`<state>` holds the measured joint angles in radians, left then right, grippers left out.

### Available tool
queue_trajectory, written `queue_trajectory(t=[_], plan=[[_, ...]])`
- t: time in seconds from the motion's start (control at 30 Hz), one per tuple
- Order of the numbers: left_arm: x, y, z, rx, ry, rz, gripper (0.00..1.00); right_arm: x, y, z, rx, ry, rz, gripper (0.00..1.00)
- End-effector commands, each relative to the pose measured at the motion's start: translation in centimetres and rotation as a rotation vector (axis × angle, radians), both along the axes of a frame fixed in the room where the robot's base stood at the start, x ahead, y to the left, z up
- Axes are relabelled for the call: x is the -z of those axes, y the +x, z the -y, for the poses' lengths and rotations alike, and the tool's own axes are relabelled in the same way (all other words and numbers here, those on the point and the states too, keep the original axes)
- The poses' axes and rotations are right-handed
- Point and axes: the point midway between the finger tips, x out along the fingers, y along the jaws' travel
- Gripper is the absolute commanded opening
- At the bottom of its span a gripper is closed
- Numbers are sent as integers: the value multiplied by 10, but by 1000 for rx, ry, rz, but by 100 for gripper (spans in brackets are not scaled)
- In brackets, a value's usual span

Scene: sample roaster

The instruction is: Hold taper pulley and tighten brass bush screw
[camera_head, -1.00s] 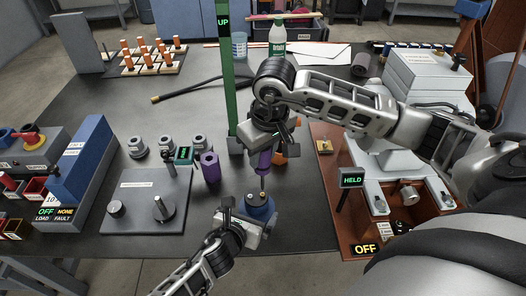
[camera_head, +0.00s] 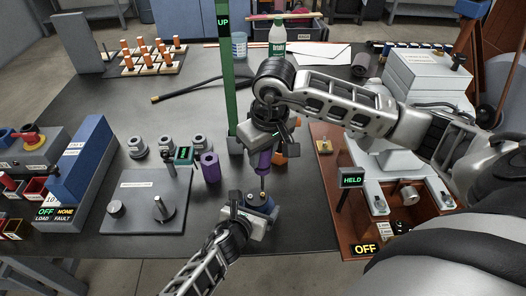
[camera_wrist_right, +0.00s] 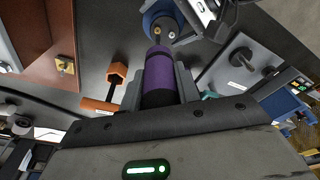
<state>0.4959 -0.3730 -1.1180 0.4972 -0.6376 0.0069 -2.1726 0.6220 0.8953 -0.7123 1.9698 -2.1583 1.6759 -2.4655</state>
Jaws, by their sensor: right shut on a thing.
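My right gripper (camera_head: 267,138) is shut on a purple driver (camera_head: 265,161), which points down at the blue taper pulley. The purple driver also shows between the jaws in the right wrist view (camera_wrist_right: 160,72). The blue pulley (camera_head: 266,201) stands near the table's front edge, partly hidden by my left gripper. In the right wrist view, a brass-coloured round part (camera_wrist_right: 156,31) shows at the pulley (camera_wrist_right: 150,16), by the driver's end; I cannot tell whether they touch. My left gripper (camera_head: 250,209) is at the pulley's front left side; its finger opening is unclear.
A purple cylinder (camera_head: 210,167) stands left of the driver. A green post (camera_head: 229,90) rises behind my right gripper. A plate with knobs (camera_head: 142,205) lies to the left. A brown board with a "HELD" sign (camera_head: 352,180) is on the right. An orange part (camera_head: 292,149) lies behind.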

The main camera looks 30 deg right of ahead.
Motion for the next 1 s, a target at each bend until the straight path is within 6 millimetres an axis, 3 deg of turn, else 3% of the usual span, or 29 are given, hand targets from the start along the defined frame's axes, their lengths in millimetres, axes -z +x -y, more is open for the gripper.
queue_trajectory(t=[0.03, 0.07, 0.1, 1.0], plan=[[0, 0, 0, 0, 0, -1, 68, 0, 0, 0, 0, 0, 1, 0], [0, 0, 0, 0, 0, -1, 98, 0, 0, 0, 0, 0, 1, 0], [0, 0, 0, 0, 0, -1, 100, 0, 0, 0, 0, 0, 1, 0], [-5, 0, 0, -1, 0, 0, 100, -5, 0, 0, 0, 0, 1, 0]])
